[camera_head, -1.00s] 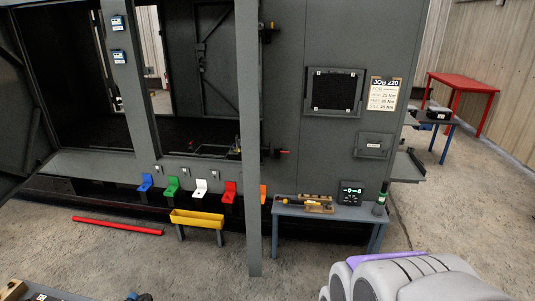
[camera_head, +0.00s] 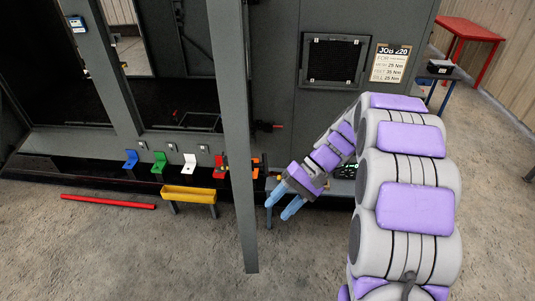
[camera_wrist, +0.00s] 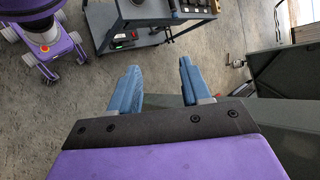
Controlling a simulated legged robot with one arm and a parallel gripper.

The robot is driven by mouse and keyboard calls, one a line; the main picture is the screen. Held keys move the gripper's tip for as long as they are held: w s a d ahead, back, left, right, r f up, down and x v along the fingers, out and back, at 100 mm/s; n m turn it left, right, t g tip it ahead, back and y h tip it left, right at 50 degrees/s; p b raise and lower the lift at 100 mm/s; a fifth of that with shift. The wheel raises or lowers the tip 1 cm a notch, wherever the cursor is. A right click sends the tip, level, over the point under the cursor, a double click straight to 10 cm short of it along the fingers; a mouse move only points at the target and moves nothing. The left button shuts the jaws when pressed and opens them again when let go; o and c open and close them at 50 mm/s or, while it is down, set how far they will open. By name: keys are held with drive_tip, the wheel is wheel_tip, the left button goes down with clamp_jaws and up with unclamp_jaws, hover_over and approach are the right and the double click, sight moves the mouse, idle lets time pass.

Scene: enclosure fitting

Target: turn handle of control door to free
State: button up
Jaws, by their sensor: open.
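The grey enclosure front (camera_head: 275,60) fills the upper part of the head view. A small red-tipped handle (camera_head: 270,127) sticks out of it, just right of the grey upright post (camera_head: 232,130). I cannot tell whether this handle belongs to the control door. My gripper (camera_head: 279,208) is open and empty, with blue fingers pointing down, in front of the enclosure's lower edge and below the handle, touching nothing visible. In the wrist view the gripper (camera_wrist: 156,80) has a clear gap between its fingers.
A yellow trough (camera_head: 188,195) and a red bar (camera_head: 108,202) are at the lower left. Coloured brackets line the sill. The small bench is mostly hidden behind my arm. A red table (camera_head: 468,45) stands far right. The wrist view shows a grey cart (camera_wrist: 145,40). Floor at front left is clear.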

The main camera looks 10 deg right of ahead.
drive_tip(key=w+d+f+t+y+p, duration=0.1)
drive_tip(key=w+d+t+y+p, duration=0.4)
drive_tip(key=w+d, duration=0.8)
drive_tip(key=d+y+p, duration=0.1)
drive_tip(key=y+p, duration=0.2)
drive_tip(key=shift+w+d+f+m+t, duration=0.25)
drive_tip(key=shift+w+d+m+t, duration=0.05)
drive_tip(key=shift+w+d+t, duration=0.1)
drive_tip(key=shift+b, duration=0.8)
drive_tip(key=a+b, duration=0.1)
drive_tip(key=b, duration=0.1)
drive_tip(key=a+b, duration=0.1)
drive_tip(key=b, duration=0.1)
drive_tip(key=a+b, duration=0.1)
drive_tip(key=b, duration=0.1)
drive_tip(key=shift+w+a+r, duration=0.25)
drive_tip(key=shift+a+r, duration=0.05)
drive_tip(key=shift+a, duration=0.1)
drive_tip(key=shift+a+b, duration=0.15)
drive_tip(key=shift+b, duration=0.65)
